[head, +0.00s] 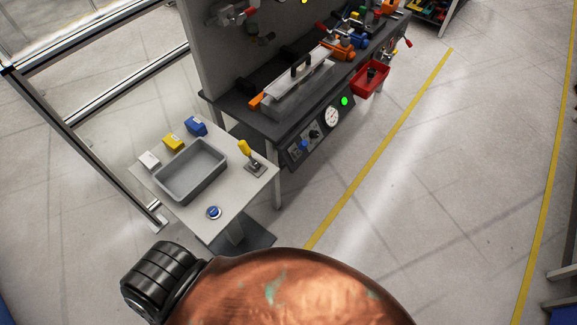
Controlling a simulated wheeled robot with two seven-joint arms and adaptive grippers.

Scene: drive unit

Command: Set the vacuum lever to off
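A lever with a yellow handle (244,147) stands on a metal base at the right of the small side table. Its handle leans up and to the left. A red-handled part (407,43) sticks out at the far right end of the dark workbench. No label can be read, so I cannot tell which of these is the vacuum lever, or its setting. A front panel on the bench has a round white gauge (332,116), a lit green light (344,101) and small blue controls (303,144). Neither of my grippers shows.
The side table (233,202) carries a grey tray (221,150), blue, yellow and white boxes, and a blue round button (214,212). A red bin (370,78) hangs at the workbench front (231,112). The floor right of the bench is clear, with yellow lines.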

